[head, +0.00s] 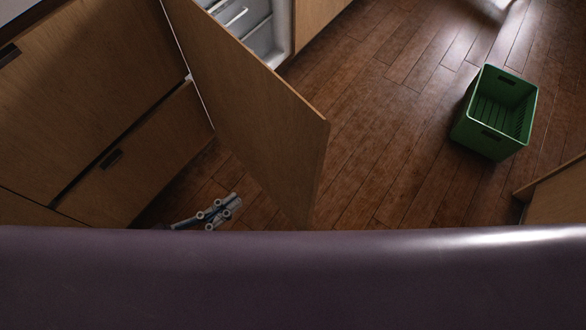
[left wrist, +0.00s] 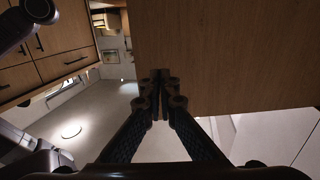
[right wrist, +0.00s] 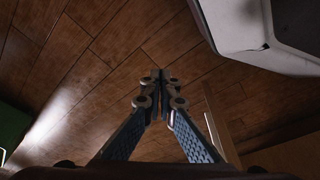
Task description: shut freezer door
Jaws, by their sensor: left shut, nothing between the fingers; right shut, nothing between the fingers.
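The freezer door (head: 258,115) stands open, its wooden face towards me in the head view. Behind its upper edge, part of the white freezer interior (head: 262,32) with shelves shows. My left gripper (head: 222,208) is shut and empty, low on the left of the door, near its wooden face. In the left wrist view, the left gripper's fingertips (left wrist: 162,78) overlap the lower left part of a wooden panel (left wrist: 235,55), probably the door; I cannot tell whether they touch it. My right gripper (right wrist: 160,78) is shut and empty above the floor, outside the head view.
A green crate (head: 467,130) stands on the wooden floor (head: 390,110) at the right; the floor between it and the door is clear. Wooden drawer fronts (head: 90,90) line the left. A wooden edge (head: 555,190) juts in at the lower right.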

